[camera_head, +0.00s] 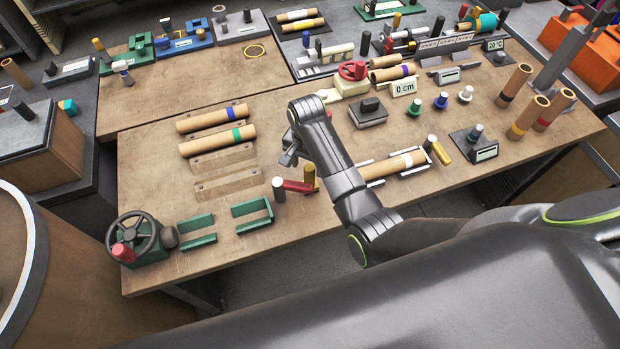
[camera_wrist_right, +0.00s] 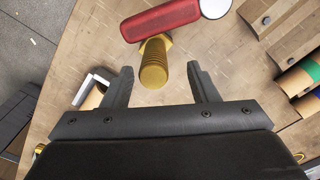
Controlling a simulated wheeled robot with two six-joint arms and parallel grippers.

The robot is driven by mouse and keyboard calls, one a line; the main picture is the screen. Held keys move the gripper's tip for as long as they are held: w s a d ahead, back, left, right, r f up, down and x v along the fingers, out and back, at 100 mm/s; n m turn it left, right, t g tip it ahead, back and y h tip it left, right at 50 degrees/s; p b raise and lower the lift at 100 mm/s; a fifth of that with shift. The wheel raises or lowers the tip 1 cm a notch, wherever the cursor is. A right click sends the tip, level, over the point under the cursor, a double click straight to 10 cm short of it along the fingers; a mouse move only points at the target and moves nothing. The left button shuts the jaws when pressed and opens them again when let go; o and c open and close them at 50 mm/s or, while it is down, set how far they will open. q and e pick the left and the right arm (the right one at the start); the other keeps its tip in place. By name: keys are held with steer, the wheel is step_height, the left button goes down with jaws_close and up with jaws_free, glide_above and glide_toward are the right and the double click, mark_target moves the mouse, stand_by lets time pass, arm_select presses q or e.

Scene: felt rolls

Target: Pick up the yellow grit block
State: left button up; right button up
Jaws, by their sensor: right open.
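A yellow upright ribbed post (camera_head: 310,174) with a wider base stands near the middle front of the workbench. It also shows in the right wrist view (camera_wrist_right: 154,68), just beyond and between my fingertips. I take it for the yellow grit block. A red block (camera_head: 298,186) lies right beside it, and in the wrist view the red block (camera_wrist_right: 161,18) touches or nearly touches its base. My right gripper (camera_head: 290,154) is open and empty, above the bench near the post; its two fingers (camera_wrist_right: 159,83) are spread apart. My left gripper is out of view.
Cardboard rolls (camera_head: 217,140) lie behind on the left. A green bracket (camera_head: 252,214) and a handwheel (camera_head: 133,238) stand to the left. Bare bench (camera_head: 150,180) lies at far left.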

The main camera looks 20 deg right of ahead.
mark_target(310, 177)
steer(key=f, duration=0.1)
steer(key=f+p, duration=0.1)
steer(key=f, duration=0.3)
steer(key=shift+s+d, duration=0.3)
steer(key=shift+w+f, duration=0.1)
steer(key=shift+f, duration=0.35)
steer(key=shift+c, duration=0.4)
steer(key=c, duration=1)
